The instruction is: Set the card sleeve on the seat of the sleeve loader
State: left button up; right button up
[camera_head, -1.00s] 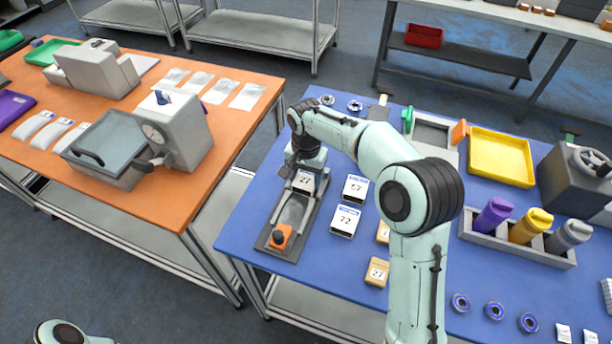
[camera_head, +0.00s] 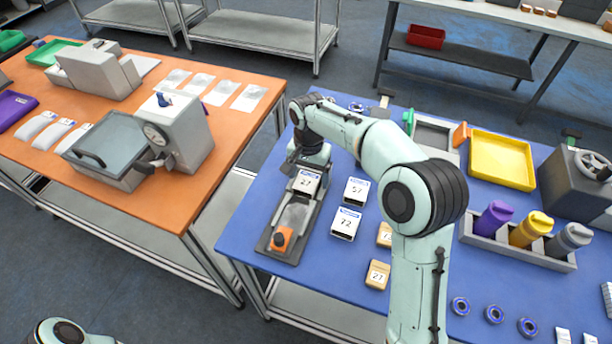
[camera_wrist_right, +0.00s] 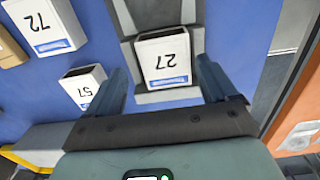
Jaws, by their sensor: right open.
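The card sleeve (camera_head: 307,182), a white box with a blue band marked 27, lies on the far end of the grey sleeve loader (camera_head: 265,245). The loader has an orange block at its near end. In the right wrist view the sleeve (camera_wrist_right: 166,60) lies flat on the loader's grey plate (camera_wrist_right: 130,22), its dark open end away from the gripper. My right gripper (camera_wrist_right: 162,68) is open, one finger on each side of the sleeve's banded end, with gaps visible. In the head view my arm partly hides the gripper. My left gripper is out of view.
White boxes marked 57 (camera_head: 355,191) and 72 (camera_head: 345,224) lie right of the loader on the blue table (camera_head: 330,272). Tan boxes (camera_head: 377,275) lie nearer. A bottle rack (camera_head: 485,235) and yellow tray (camera_head: 500,160) stand further right. An orange table (camera_head: 225,140) is at the left.

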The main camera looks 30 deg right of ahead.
aim_at(307, 182)
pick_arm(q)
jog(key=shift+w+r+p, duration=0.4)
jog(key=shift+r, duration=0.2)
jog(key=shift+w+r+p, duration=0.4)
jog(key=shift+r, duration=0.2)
pick_arm(e)
notch_tip(307, 182, up, 10)
jog(key=shift+w+a+r, duration=0.15)
jog(key=shift+a, duration=0.1)
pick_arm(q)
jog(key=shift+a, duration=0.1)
